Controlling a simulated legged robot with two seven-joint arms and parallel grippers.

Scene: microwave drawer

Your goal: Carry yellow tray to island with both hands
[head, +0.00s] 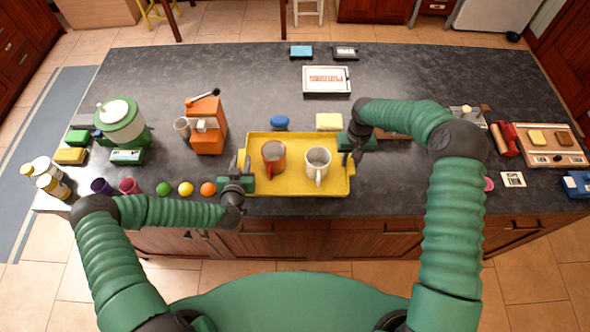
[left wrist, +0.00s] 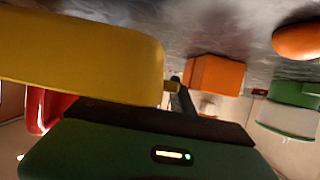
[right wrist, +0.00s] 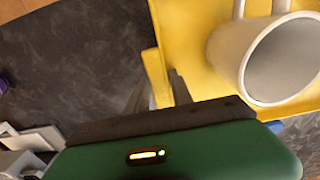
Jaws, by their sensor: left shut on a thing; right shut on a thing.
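The yellow tray (head: 288,184) is at the near edge of the dark island counter, with a red mug (head: 273,157) and a white mug (head: 318,164) standing in it. My left gripper (head: 243,170) is shut on the tray's left side; the tray's yellow wall also shows in the left wrist view (left wrist: 80,55). My right gripper (head: 352,150) is shut on the tray's right side. The right wrist view shows the tray rim (right wrist: 158,75) at the fingers and the white mug (right wrist: 272,58) inside. I cannot tell whether the tray touches the counter.
The counter's back right (head: 440,75) is clear.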

